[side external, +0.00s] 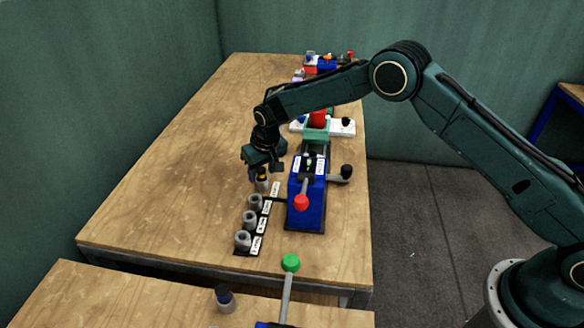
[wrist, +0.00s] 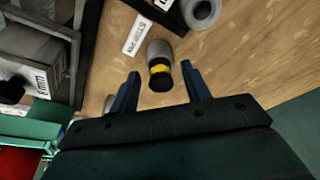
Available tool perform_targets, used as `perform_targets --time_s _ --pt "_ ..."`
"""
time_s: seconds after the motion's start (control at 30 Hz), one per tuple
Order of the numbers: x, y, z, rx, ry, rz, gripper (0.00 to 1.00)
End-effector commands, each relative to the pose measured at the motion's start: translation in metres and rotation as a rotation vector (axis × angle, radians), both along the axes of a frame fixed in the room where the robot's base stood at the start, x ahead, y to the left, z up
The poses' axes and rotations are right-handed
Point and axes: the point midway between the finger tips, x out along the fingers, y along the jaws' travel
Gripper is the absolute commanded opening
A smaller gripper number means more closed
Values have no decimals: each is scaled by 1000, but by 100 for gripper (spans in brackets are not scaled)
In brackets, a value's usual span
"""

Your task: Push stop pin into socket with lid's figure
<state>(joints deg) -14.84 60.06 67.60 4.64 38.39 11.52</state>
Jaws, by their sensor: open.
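The stop pin (wrist: 160,80), black with a yellow band, stands in a grey cylindrical socket (wrist: 158,49); the pin also shows in the side view (side external: 262,172). My gripper (side external: 264,168) is open and empty above this socket. In the wrist view its fingertips (wrist: 161,71) appear on either side of the pin, apart from it. More grey sockets (side external: 249,219) stand in a row towards the near edge, each beside a white label. The blue press (side external: 306,205) has white labels (side external: 309,165) on top; their figures are too small to read.
The press has a red-knobbed lever (side external: 301,203) and a black-knobbed arm (side external: 346,172) to its right. A green-and-white station with a red cylinder (side external: 318,119) stands behind. A green-knobbed lever (side external: 291,263) rises from the nearer table. The wooden table (side external: 170,185) is clear on the left.

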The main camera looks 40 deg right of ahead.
Motion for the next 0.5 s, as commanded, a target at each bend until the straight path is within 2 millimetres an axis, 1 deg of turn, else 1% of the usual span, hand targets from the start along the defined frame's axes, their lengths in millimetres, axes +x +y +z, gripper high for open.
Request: perform_targets --time_s 0.17,0.27,0.4,0.5 --pt "0 0 0 0 0 0 47" --pt "0 0 0 0 0 0 30" --pt "0 0 0 0 0 0 2" --pt "0 0 0 0 -1 0 1"
